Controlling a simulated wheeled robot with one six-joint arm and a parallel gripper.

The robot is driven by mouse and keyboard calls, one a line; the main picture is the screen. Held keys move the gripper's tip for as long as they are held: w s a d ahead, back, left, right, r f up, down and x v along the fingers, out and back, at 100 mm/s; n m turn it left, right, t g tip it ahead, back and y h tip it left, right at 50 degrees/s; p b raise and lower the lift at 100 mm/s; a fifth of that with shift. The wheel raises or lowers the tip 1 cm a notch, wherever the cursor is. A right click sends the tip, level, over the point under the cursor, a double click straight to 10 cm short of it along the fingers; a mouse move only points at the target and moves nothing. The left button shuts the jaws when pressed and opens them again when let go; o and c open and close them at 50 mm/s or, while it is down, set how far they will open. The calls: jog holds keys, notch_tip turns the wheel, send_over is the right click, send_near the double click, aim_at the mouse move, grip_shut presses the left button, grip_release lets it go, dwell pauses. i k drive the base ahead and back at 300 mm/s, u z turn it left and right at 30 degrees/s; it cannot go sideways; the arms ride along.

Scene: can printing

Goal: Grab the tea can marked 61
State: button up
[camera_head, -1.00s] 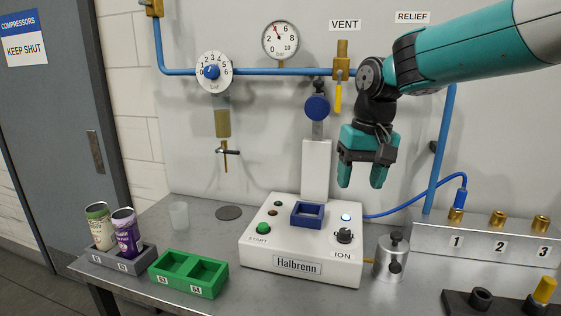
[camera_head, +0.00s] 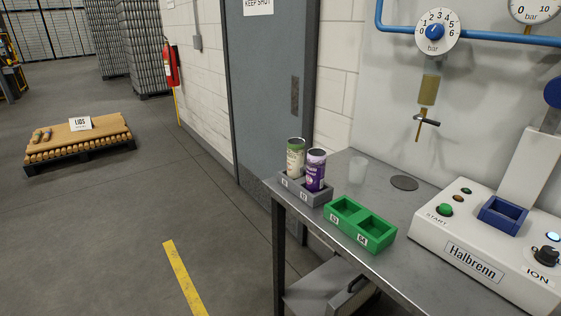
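Two cans stand upright in the grey two-slot holder (camera_head: 317,199) at the left end of the steel table. The left can (camera_head: 296,160) is cream with a green top. The right can (camera_head: 315,171) is purple with a white label. The holder has a small number tag under each slot; the numbers are too small to read surely. Whether either can is the one marked 61 is not clear from its tag. My gripper is out of view now.
A green two-slot holder (camera_head: 359,224), empty, sits right of the cans. A clear cup (camera_head: 357,171) and dark disc (camera_head: 404,183) are behind it. The white Halbrenn machine (camera_head: 473,245) stands at right. Floor left of the table is open, with a lids pallet (camera_head: 80,143) farther off.

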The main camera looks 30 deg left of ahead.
aim_at(296, 145)
jog(key=u, duration=1.6)
jog(key=i, duration=0.6)
jog(key=u, duration=0.5)
jog(key=i, duration=0.7)
jog(key=z, duration=0.6)
jog(key=i, duration=0.6)
jog(key=z, duration=0.6)
